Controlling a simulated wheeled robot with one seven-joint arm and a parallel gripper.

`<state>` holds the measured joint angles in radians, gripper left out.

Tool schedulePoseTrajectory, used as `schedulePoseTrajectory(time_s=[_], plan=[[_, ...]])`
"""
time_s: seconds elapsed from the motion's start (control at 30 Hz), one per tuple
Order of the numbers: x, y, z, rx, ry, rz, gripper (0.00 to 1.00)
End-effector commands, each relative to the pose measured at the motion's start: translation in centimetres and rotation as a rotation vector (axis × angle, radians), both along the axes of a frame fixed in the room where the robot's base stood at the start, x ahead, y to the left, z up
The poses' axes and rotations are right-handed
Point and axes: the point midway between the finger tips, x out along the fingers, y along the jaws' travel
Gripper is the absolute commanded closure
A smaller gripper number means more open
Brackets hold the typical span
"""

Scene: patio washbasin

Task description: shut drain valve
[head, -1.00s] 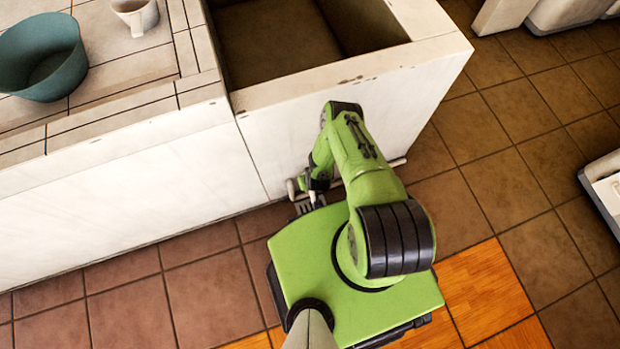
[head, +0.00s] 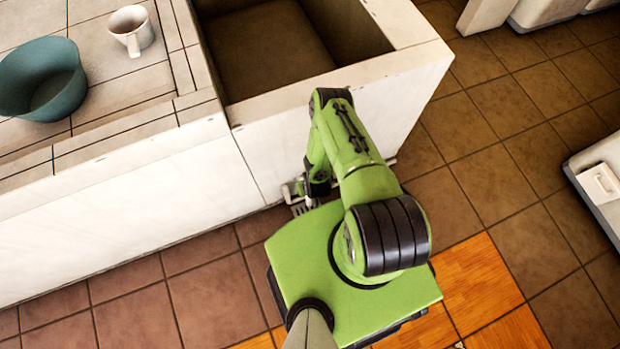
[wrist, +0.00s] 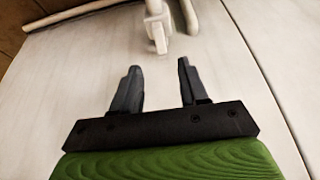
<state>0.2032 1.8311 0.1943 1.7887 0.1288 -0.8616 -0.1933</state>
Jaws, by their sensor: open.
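The drain valve (wrist: 156,26) is a small pale fitting with a short handle on the white basin front, at the top of the wrist view. My gripper (wrist: 156,84) is open and empty, its two dark fingers apart. The valve handle lies just beyond the fingertips, roughly in line with the gap between them, and not between the fingers. In the head view my gripper (head: 298,200) is low beside the basin front, mostly hidden by my arm. A pale part of the fitting (head: 289,190) shows beside it there.
A pale pipe (wrist: 68,16) runs along the basin front near the valve. The basin (head: 262,50) is open above. A teal bowl (head: 62,100) and a white mug (head: 133,40) stand on the tiled counter at left. Clear floor lies right; a white box (head: 603,185) stands at the far right.

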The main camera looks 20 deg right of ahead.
Motion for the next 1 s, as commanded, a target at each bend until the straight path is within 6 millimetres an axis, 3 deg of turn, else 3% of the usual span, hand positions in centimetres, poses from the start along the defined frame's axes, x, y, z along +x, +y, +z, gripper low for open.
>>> schedulePoseTrajectory(time_s=[0.03,0.1,0.3,1.0], plan=[[-0.6,0.0,2.0,0.001,0.003,0.001,0.56],[-1.2,0.0,3.5,0.000,0.001,0.001,0.56],[-2.2,0.0,5.6,0.000,0.000,0.000,0.56],[-2.4,0.0,5.6,0.000,0.001,-0.001,0.56]])
